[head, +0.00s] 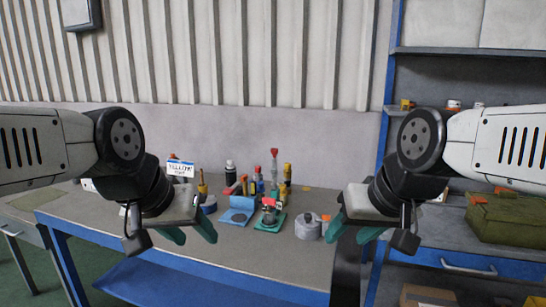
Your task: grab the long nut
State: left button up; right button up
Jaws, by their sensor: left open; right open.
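I cannot pick out the long nut for certain in the head view; the parts on the workbench (262,253) are small. A dark metal part (269,217) with red on top sits on a teal base (275,227) at the middle of the bench. My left gripper (189,233) is open and empty, left of these parts. My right gripper (352,234) is open and empty, right of them. Both have teal fingers and appear in front of or above the bench. The grippers and arms hide parts of the bench.
A blue holder (238,212) stands left of the teal base, and a grey round part (307,226) stands right of it. Several bottles and tools stand behind, including a black bottle (230,174). A green case (508,219) is at the right. The front bench strip is clear.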

aim_at(268, 215)
jog(key=i+l+u, duration=0.4)
jog(key=l+u, duration=0.2)
jog(key=i+l+u, duration=0.15)
jog(key=l+u, duration=0.15)
jog(key=l, duration=0.1)
